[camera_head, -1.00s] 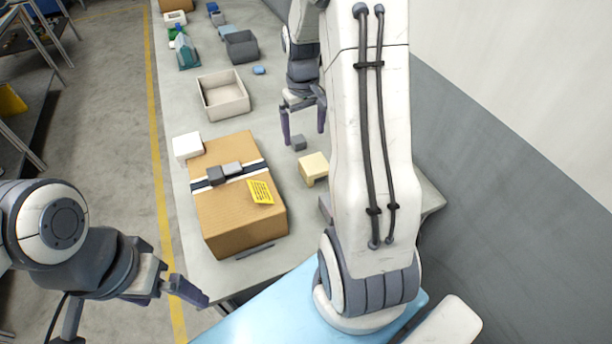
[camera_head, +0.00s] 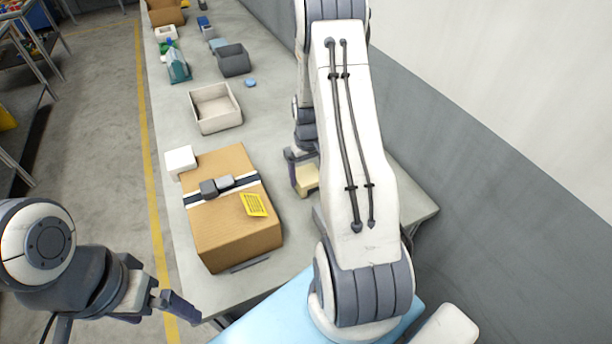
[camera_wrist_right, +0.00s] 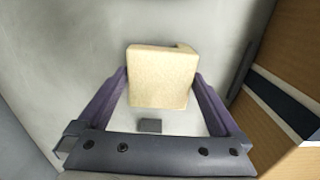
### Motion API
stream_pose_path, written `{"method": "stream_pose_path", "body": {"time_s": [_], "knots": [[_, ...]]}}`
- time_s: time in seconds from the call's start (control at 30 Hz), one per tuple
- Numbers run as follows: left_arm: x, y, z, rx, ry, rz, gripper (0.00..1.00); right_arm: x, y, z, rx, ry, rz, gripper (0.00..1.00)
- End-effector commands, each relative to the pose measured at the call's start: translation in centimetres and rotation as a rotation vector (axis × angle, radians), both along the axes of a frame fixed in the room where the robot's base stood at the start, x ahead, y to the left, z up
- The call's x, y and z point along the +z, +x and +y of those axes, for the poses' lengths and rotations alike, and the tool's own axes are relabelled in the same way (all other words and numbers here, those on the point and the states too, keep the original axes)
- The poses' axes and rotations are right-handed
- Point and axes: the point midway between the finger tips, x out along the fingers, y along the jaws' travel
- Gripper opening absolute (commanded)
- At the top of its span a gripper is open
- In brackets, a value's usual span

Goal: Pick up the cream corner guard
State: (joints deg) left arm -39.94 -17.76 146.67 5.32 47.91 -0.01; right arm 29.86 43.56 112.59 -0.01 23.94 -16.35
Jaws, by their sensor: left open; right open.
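The cream corner guard (camera_head: 307,178) sits on the table to the right of the cardboard box, partly hidden by my right arm. In the right wrist view the cream corner guard (camera_wrist_right: 162,80) lies between the fingers of my right gripper (camera_wrist_right: 160,78). The fingers are open, one on each side of it, with a small gap showing at the right. In the head view one finger of the right gripper (camera_head: 296,172) shows beside the guard. My left gripper (camera_head: 178,306) is open and empty, off the table's near left edge.
The cardboard box (camera_head: 236,226) carries a strap with dark blocks and a yellow label. A white block (camera_head: 180,160) sits at its far left corner. A small grey block (camera_wrist_right: 150,126) lies near the guard. An open beige bin (camera_head: 215,108) stands farther back. A wall is on the right.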

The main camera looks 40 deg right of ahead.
Motion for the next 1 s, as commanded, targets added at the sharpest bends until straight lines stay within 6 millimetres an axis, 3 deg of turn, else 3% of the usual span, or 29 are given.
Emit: {"method": "stream_pose_path", "body": {"time_s": [0.27,0.4,0.43,0.77,1.0], "knots": [[0.0,0.0,0.0,0.0,0.0,0.0,1.0,-0.4,0.1,0.0,0.0,-0.001,-0.002,1.0],[0.0,0.0,0.0,0.0,0.0,0.0,1.0,-0.4,0.1,0.0,0.0,-0.001,-0.002,0.46],[0.0,0.0,0.0,0.0,0.0,0.0,1.0,-0.4,0.1,0.0,0.0,-0.001,-0.002,0.38],[-0.1,0.0,0.0,0.0,0.0,0.0,1.0,-0.1,0.1,0.0,0.0,-0.002,-0.003,0.37],[-0.9,0.0,0.0,0.0,0.0,0.0,1.0,2.3,0.2,-0.1,0.0,-0.004,-0.006,0.37]]}}
